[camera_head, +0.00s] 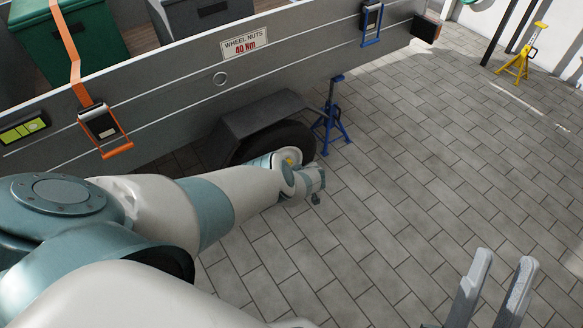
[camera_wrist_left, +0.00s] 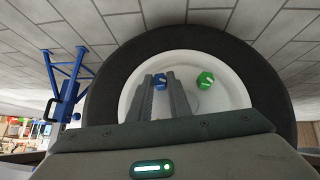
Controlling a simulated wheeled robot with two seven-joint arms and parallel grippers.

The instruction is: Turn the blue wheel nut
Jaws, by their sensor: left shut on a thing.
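The blue wheel nut (camera_wrist_left: 160,84) is on the pale wheel rim (camera_wrist_left: 214,99) in the left wrist view, between the tips of my left gripper (camera_wrist_left: 160,79). The left gripper is shut on the nut. A green wheel nut (camera_wrist_left: 205,79) is to the right of it on the same rim, apart from the fingers. In the head view my left arm reaches to the trailer wheel (camera_head: 301,140) and hides most of its face and the nuts. My right gripper (camera_head: 503,259) is at the lower right above the paving, open and empty.
A blue jack stand (camera_head: 331,118) is just right of the wheel, also left in the left wrist view (camera_wrist_left: 68,88). The grey trailer side (camera_head: 190,92) and mudguard (camera_head: 258,113) are above the wheel. Paving (camera_head: 420,170) is clear; a yellow stand (camera_head: 522,58) is far right.

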